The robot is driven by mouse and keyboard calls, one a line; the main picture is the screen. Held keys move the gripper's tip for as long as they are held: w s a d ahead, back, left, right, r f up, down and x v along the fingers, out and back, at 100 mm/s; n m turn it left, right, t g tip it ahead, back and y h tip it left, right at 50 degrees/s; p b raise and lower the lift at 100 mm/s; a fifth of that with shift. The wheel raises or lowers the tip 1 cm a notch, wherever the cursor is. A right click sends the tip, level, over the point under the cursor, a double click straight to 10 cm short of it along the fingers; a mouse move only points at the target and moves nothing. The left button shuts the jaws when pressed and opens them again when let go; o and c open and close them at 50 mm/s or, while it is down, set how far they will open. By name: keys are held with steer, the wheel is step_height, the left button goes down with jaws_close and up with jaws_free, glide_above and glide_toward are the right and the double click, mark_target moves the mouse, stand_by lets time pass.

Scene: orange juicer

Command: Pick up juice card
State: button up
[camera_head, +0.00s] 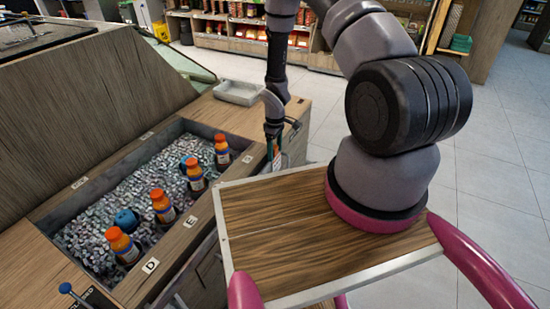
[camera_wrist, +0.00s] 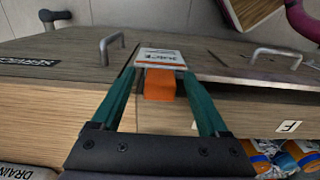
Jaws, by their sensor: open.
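The juice card (camera_wrist: 161,57), white with orange and dark lettering, shows between and just beyond my fingertips in the wrist view. An orange block (camera_wrist: 160,84) sits directly in front of it; I cannot tell whether the two are joined. My gripper (camera_wrist: 160,75) is open, with one teal finger on each side of the orange block and a visible gap to it. In the head view my gripper (camera_head: 274,150) points down at the counter's right end, and the card is too small to make out clearly there.
An ice bin (camera_head: 85,200) with several orange-capped bottles (camera_head: 195,176) lies left of my gripper. A grey tray (camera_head: 237,92) stands on the counter behind it. Metal handles (camera_wrist: 277,53) rise from the wooden surface on both sides of the card. Open floor lies to the right.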

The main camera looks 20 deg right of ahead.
jaws_close()
step_height(320, 180, up, 18)
stand_by(0.8)
